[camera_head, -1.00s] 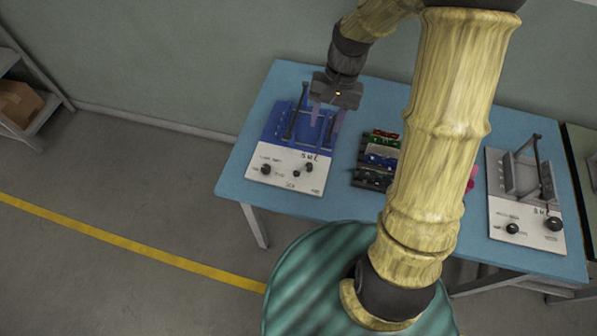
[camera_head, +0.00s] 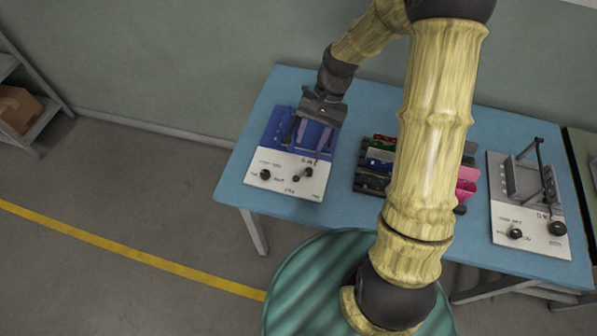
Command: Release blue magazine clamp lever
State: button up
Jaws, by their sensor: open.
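The blue magazine device (camera_head: 278,130) stands on the left part of the blue table, with a blue back part and a white front panel (camera_head: 289,177). The panel carries dark knobs (camera_head: 265,174) and small markings. My gripper (camera_head: 313,138) is over the blue part, its two purplish fingers apart and pointing down towards the device. The clamp lever is largely hidden behind the gripper, and I cannot tell whether a finger touches it. A short dark rod with a knob (camera_head: 304,174) shows near the right of the panel.
A grey device (camera_head: 522,181) with an upright dark lever (camera_head: 542,160) stands at the table's right end. Between them, a dark rack (camera_head: 370,182) holds several coloured pieces, with pink ones (camera_head: 466,182) on its right. The blue table (camera_head: 240,195) has free room around the devices.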

aim_at(297, 176)
jog(key=x, duration=1.2)
jog(key=shift+s+f, duration=0.15)
jog(key=shift+f, duration=0.2)
